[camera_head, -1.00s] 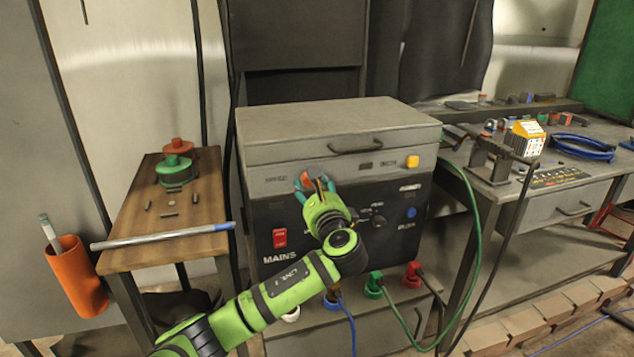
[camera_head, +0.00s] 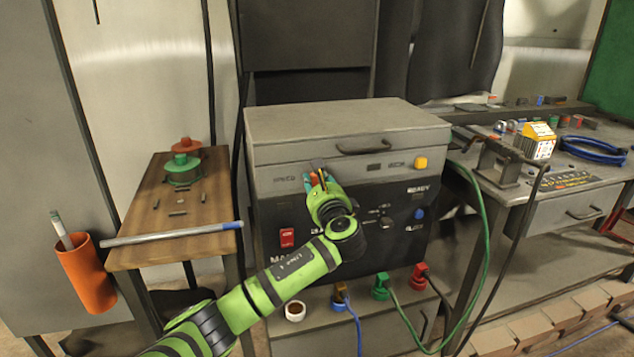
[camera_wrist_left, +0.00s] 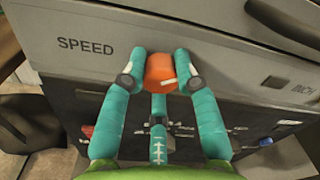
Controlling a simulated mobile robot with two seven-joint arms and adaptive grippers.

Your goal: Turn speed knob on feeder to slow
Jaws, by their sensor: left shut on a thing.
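The feeder (camera_head: 281,153) is a grey metal box with a black lower front panel. An orange-red speed knob (camera_wrist_left: 160,70) with a white pointer mark sits on its upper grey face, right of the word SPEED in the left wrist view. The pointer mark lies roughly level, pointing right in that picture. My left gripper (camera_wrist_left: 160,66) has teal fingers shut around the knob from both sides. In the head view the left gripper (camera_head: 317,176) reaches the upper front face and mostly hides the knob. My right gripper is not in view.
A red switch (camera_head: 287,237), a yellow button (camera_head: 421,163) and a blue button (camera_head: 419,213) sit on the feeder's front. Coloured plugs with cables (camera_head: 381,287) stand below. A wooden side table (camera_head: 210,208) is left, a workbench (camera_head: 540,213) right.

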